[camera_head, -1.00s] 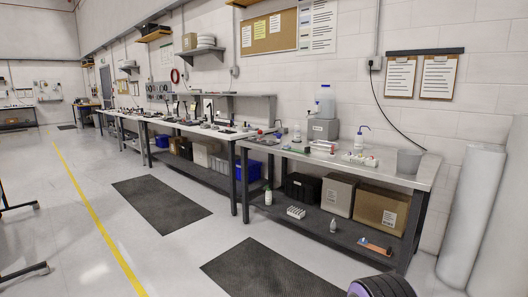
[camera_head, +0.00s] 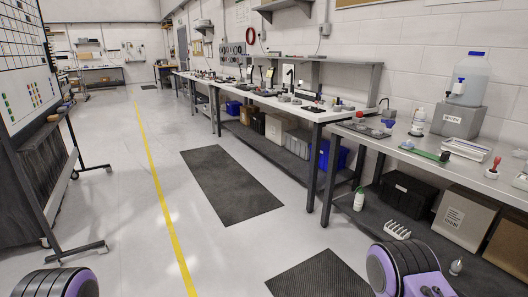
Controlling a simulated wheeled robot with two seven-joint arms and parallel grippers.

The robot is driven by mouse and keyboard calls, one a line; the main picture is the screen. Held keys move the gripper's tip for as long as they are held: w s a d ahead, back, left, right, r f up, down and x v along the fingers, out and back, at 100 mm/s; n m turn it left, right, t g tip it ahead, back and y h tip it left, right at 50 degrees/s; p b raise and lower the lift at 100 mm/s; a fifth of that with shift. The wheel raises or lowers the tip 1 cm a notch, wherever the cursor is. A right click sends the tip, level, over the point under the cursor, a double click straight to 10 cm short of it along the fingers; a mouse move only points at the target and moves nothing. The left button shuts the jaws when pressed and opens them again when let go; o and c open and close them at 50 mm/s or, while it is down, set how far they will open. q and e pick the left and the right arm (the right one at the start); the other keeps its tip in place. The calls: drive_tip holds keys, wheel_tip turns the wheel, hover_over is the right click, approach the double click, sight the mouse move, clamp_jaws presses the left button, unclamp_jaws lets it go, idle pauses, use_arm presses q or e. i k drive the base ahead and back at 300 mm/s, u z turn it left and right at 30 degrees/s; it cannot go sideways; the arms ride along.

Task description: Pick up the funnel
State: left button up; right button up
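A small blue piece (camera_head: 389,123) on the near bench may be the funnel, but it is too small to be sure. It lies near the bench's far left end, by a grey dish-like item. No other thing in view is clearly a funnel. Black and purple parts of my arms show at the bottom left and bottom right. Neither of my grippers is in view.
The near bench (camera_head: 350,130) runs along the right wall. It carries a large water jug (camera_head: 470,80) on a grey box (camera_head: 457,120), a white bottle (camera_head: 418,120) and a white tray (camera_head: 466,149). Open floor lies left, with a wheeled board (camera_head: 25,70) beyond.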

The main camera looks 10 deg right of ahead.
sight(389, 123)
drive_tip(key=z, duration=0.25)
drive_tip(key=i, duration=2.55)
drive_tip(key=z, duration=0.55)
